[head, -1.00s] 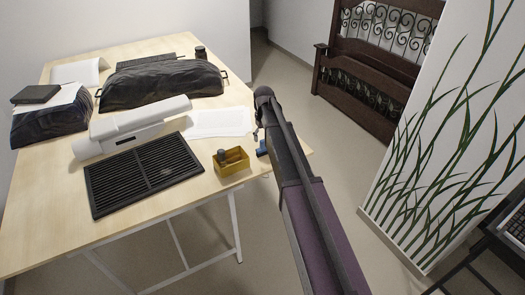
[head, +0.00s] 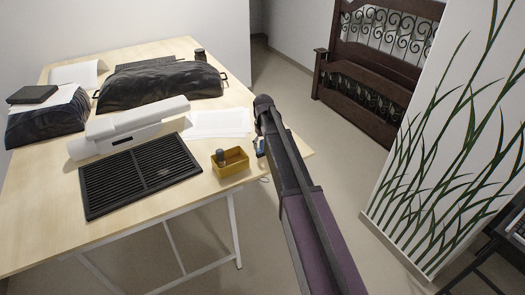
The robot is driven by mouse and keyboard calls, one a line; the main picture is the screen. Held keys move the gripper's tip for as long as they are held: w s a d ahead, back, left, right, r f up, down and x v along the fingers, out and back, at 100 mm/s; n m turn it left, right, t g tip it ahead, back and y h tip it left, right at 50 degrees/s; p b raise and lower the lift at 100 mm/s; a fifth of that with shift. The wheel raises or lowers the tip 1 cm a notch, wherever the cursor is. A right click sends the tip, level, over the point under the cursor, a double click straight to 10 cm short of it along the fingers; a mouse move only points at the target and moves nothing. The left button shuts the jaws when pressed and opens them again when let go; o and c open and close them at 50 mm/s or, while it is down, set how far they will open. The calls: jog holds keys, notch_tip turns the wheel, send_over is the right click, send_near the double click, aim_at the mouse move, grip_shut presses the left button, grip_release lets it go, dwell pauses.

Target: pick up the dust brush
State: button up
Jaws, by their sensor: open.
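My arm reaches in from the lower right, and its end is over the right edge of the wooden table. My gripper (head: 258,131) is open, small in the picture and largely hidden by my own arm; its fingertips are not clear. A small blue thing (head: 260,146) shows on the table's right edge, close by my gripper and partly covered by the arm. It may be the dust brush, but I cannot tell for sure. I see nothing held.
The table (head: 130,235) bears a yellow box (head: 230,169) with a dark cylinder in it, a black grille (head: 140,175), a white device (head: 130,128), papers (head: 218,123) and dark covered bulks (head: 160,86).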

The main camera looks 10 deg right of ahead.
grip_shut()
dwell(0.3)
jog(key=shift+r, duration=0.15)
notch_tip(320, 180, up, 3)
jog(key=p, duration=0.3)
jog(key=shift+r+p, duration=0.2)
jog(key=shift+p, duration=0.15)
jog(key=s+r+p, duration=0.1)
jog(key=s, duration=1.5)
jog(key=shift+r, duration=0.15)
